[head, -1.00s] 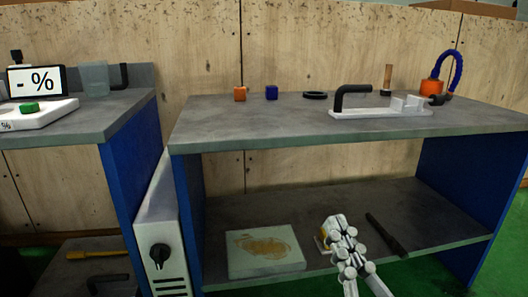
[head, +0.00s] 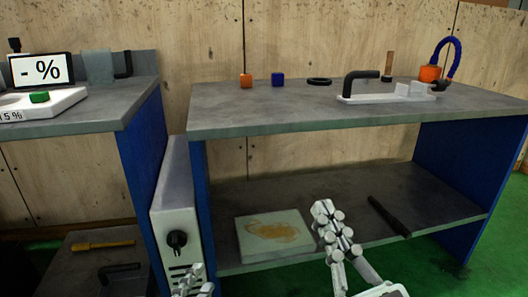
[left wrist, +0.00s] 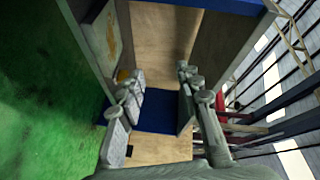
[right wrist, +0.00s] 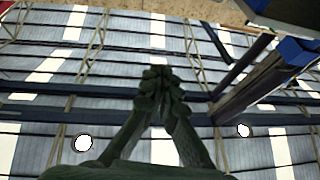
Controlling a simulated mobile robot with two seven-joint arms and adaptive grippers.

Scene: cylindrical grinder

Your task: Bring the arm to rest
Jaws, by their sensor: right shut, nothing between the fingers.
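My right gripper (head: 321,208) is in front of the lower shelf of the right bench in the head view. Its fingers are together with nothing between them. In the right wrist view (right wrist: 160,75) the fingers meet, with the hall structure behind them. My left gripper (head: 192,281) shows only partly at the bottom edge of the head view, in front of the grey box. In the left wrist view (left wrist: 158,84) its two fingers stand wide apart and the space between them is empty. Neither gripper holds anything.
The right bench (head: 300,110) has a lower shelf (head: 380,190) with a stained plate (head: 275,236) and a black bar (head: 388,216). A grey box (head: 176,205) with a knob stands between the benches. The left bench (head: 115,102) carries a percent display (head: 42,70). Green floor is open at right.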

